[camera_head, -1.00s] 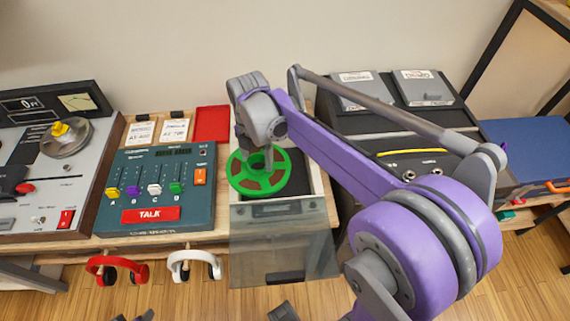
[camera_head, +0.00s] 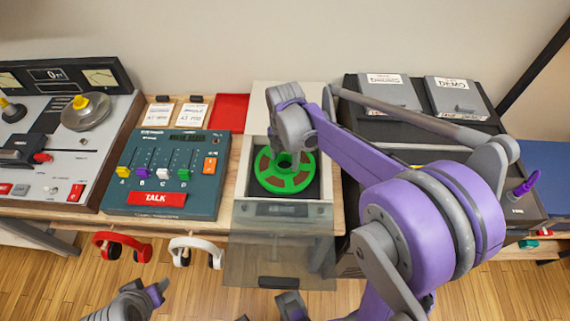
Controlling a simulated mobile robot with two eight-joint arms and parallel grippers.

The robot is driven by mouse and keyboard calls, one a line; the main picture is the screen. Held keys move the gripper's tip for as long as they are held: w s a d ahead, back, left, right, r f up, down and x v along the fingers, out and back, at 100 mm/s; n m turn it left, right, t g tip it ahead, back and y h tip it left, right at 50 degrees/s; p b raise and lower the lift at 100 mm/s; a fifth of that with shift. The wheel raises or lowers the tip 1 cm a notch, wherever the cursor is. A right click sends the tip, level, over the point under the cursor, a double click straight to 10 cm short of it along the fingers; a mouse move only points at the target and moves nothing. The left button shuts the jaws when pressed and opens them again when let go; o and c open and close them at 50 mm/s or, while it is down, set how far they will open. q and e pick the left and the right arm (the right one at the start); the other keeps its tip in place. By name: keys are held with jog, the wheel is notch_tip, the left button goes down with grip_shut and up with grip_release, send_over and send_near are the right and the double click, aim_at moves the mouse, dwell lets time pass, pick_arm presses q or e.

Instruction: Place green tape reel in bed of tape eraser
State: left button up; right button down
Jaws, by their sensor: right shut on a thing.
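The green tape reel (camera_head: 267,182) lies flat, or nearly so, within the dark bed of the tape eraser (camera_head: 245,205), between its light side walls. I cannot tell whether it touches the bed floor. My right gripper (camera_head: 286,157) comes down from above and is shut on the reel at its hub. The gripper body hides part of the reel's far side. The eraser's clear lid (camera_head: 260,255) hangs open at the front. My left gripper (camera_head: 155,291) is low at the bottom left, far from the reel, and its jaw opening is unclear.
A teal talk panel (camera_head: 160,208) stands left of the eraser, and a tape deck (camera_head: 60,170) farther left. A dark case (camera_head: 425,122) with tape boxes is on the right, partly behind my arm. Red headphones (camera_head: 121,243) and white headphones (camera_head: 196,249) hang at the front edge.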

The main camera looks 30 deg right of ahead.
jog(key=shift+f, duration=1.55)
jog(key=shift+f, duration=0.1)
grip_release()
jog(key=shift+r, duration=0.2)
notch_tip(320, 180, up, 11)
jog(key=p, duration=0.1)
jog(key=s+a+f+m+t, duration=0.1)
jog(key=s+a+m, duration=0.1)
jog(key=s+m, duration=0.3)
jog(key=s+a+f+m+t, duration=0.2)
jog(key=s+m, duration=0.3)
jog(key=m, duration=0.4)
jog(key=s+a+f+m+t, duration=0.1)
jog(key=s+a+f+m, duration=0.1)
jog(key=s+m, duration=0.4)
jog(key=shift+a+m+t, duration=0.2)
jog(key=shift+m+t, duration=0.2)
jog(key=shift+m, duration=0.4)
jog(key=shift+s+a+f+m, duration=0.1)
jog(key=shift+s+f+m, duration=0.25)
jog(key=shift+m, duration=0.35)
